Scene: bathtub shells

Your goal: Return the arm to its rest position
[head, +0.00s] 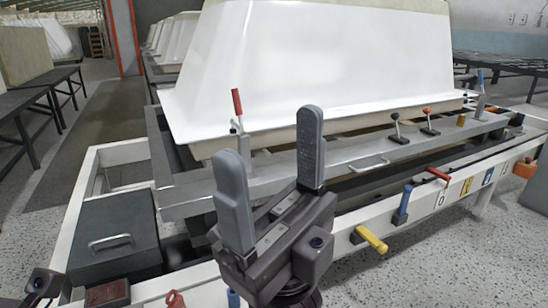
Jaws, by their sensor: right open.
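My right gripper (271,175) reaches up from the bottom middle of the head view. Its two grey fingers stand apart and nothing is between them. It is in front of the metal front rail of the frame that bears a large white bathtub shell (300,70). The fingers cover part of that rail. I cannot tell from this view whether they touch it. My left gripper cannot be made out; a dark part at the lower left edge is too cut off to name.
A yellow handle (371,239) and a blue handle (403,204) stick out of the white front beam. A grey box (112,240) sits at left. Speckled floor is free at lower right.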

